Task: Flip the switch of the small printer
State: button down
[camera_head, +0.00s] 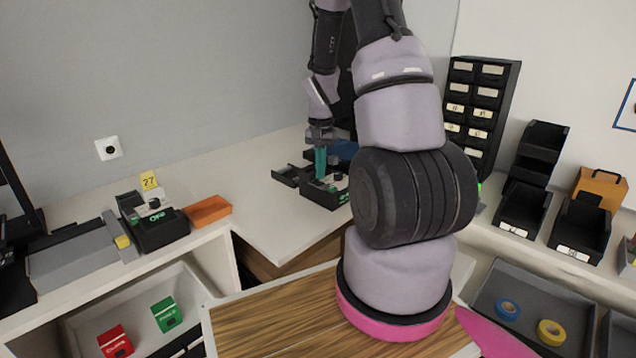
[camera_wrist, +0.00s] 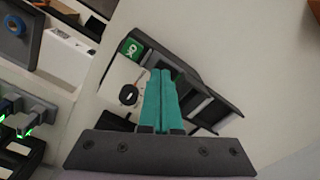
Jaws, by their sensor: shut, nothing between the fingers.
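A small black device (camera_head: 325,197) with a white top panel and green marks stands on the white corner table; I take it for the small printer. In the wrist view its white panel (camera_wrist: 122,75) carries a green OK label (camera_wrist: 132,48) and a black oval knob or switch (camera_wrist: 129,94). My gripper (camera_head: 320,176) points down over this device with its teal fingers together and empty. In the wrist view the fingertips (camera_wrist: 162,72) are just right of the black knob and cover part of the device. I cannot tell whether they touch it.
A similar black device (camera_head: 160,233) with a green mark stands at the left, beside an orange tray (camera_head: 208,211) and a yellow 27 tag (camera_head: 149,180). Black bins (camera_head: 523,208) and a drawer tower (camera_head: 478,112) stand at the right. The table's left front part is clear.

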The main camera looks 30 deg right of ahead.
jog(key=shift+f, duration=0.85)
dwell(0.3)
jog(key=shift+r, duration=3.55)
notch_tip(320, 180, up, 10)
jog(key=t, duration=0.2)
send_over(321, 183)
jog(key=s+a, duration=0.2)
jog(key=a, duration=0.2)
jog(key=s+a+r+n+t+y, duration=0.1)
jog(key=s+a+r, duration=0.3)
jog(key=s+r, duration=0.4)
jog(key=s+a+r+n+t+y, duration=0.1)
jog(key=s+a+r+t, duration=0.3)
jog(key=s+r, duration=0.4)
jog(key=shift+s+a+r+n, duration=0.3)
jog(key=shift+s+a+n, duration=0.35)
jog(key=shift+n, duration=0.25)
